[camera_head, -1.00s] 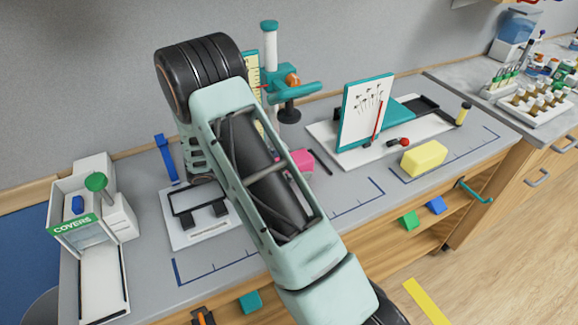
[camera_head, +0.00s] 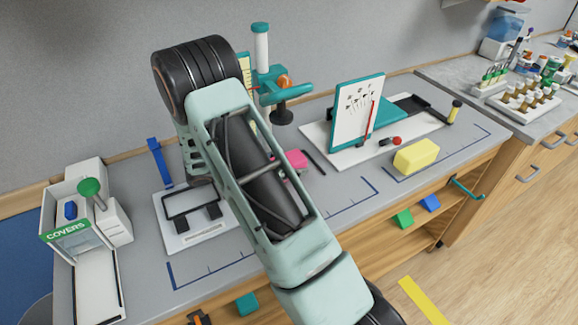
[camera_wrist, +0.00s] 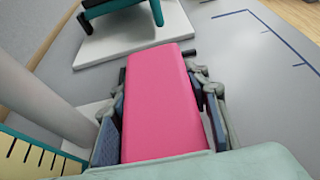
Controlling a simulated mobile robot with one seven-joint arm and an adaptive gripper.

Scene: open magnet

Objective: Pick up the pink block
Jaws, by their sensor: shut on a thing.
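The pink block (camera_wrist: 160,98) fills the middle of the wrist view, between the two fingers of my gripper (camera_wrist: 163,112). The gripper is shut on it, with one finger pad against each long side. In the head view a small part of the pink block (camera_head: 296,160) shows past my arm. My arm hides the rest of the block and the gripper there. I cannot tell from these views whether the block is clear of the bench top.
A teal stand (camera_head: 272,82) rises behind my arm. A white board with a teal easel (camera_head: 357,110) stands to the right. A yellow block (camera_head: 417,156) lies nearer the front edge. A covers dispenser (camera_head: 72,215) is at far left. Bench between has free room.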

